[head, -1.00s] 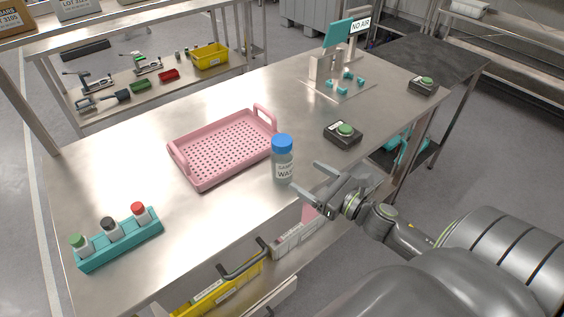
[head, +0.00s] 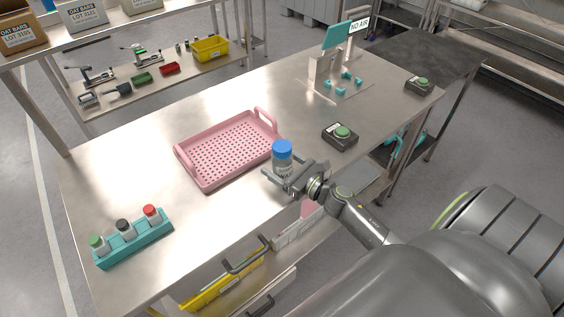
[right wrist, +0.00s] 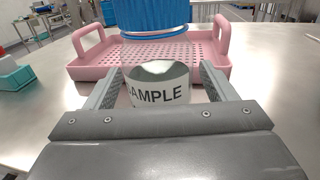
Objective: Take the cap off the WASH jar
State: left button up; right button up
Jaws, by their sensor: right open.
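In the right wrist view the jar's white label (right wrist: 160,92) reads "SAMPLE", and the ribbed blue cap (right wrist: 155,18) is cut by the top edge. My right gripper (head: 280,177) is open around the jar's body, below the cap. In the right wrist view its two fingers (right wrist: 158,88) lie either side of the jar, with gaps showing. Contact with the jar cannot be told. My left gripper is not in view.
A pink perforated tray (head: 182,165) lies just behind the jar. A teal rack (head: 135,241) with small capped bottles stands at the front left. A black box with a green button (head: 340,137) sits to the right. The table between rack and jar is clear.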

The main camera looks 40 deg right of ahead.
aim_at(278, 143)
jog(key=shift+w+a+f, duration=0.1)
jog(key=shift+w+a, duration=0.1)
jog(key=shift+w, duration=0.5)
jog(key=c, duration=1.2)
jog(key=shift+c, duration=0.2)
notch_tip(278, 143, up, 10)
jog(key=p, duration=0.6)
